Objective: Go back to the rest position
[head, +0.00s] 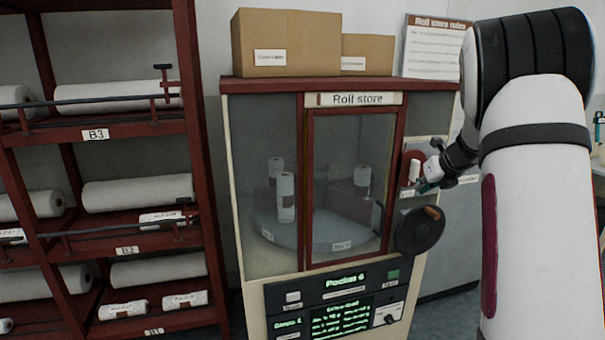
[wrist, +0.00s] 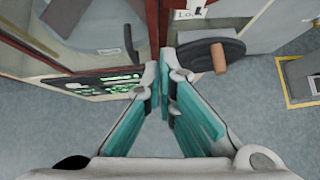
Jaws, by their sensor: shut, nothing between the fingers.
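My gripper (head: 428,178) is at the right front of the Roll store cabinet (head: 231,180) in the head view, above a dark hand wheel (head: 418,231). In the wrist view my gripper (wrist: 166,78) is shut with its teal fingers together and nothing between them. The hand wheel with its brown handle shows just beyond and right of the fingertips (wrist: 207,53). I cannot tell from the pictures whether the fingers touch anything. The cabinet's glass door (head: 345,180) looks closed, with white rolls on a round turntable (head: 275,228) inside.
A dark red rack (head: 205,195) with wadding rolls stands on the left. Cardboard boxes (head: 288,42) sit on the cabinet. A panel reading "Pocket 6" (head: 346,282) is on the lower front. Grey floor (wrist: 95,130) is open below my gripper. A yellow-edged floor area (wrist: 287,82) lies right.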

